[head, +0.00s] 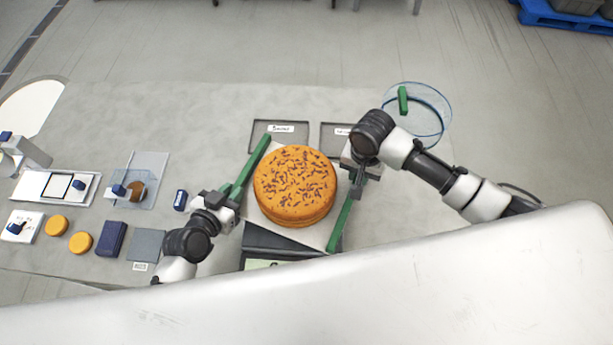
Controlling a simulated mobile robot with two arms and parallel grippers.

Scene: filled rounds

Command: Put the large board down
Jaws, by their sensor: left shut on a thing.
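The large board (320,236) is pale, with a long green strip along its left side (252,163) and another along its right side (342,224). A thick orange-brown round (295,185) with dark flecks on top rests on the board and hides most of it. My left gripper (234,192) is shut on the board's left green strip. My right gripper (362,172) is at the upper end of the right green strip; its fingers are too small and dark to tell open from shut. I cannot tell whether the board touches what lies below it.
A dark block (268,242) shows below the board's near edge. Two shallow grey labelled trays (262,128) (328,140) lie behind. A clear round container (432,104) with a green bar stands back right. Small yellow discs (81,242), a dark-blue block (111,239) and plates occupy the table's left.

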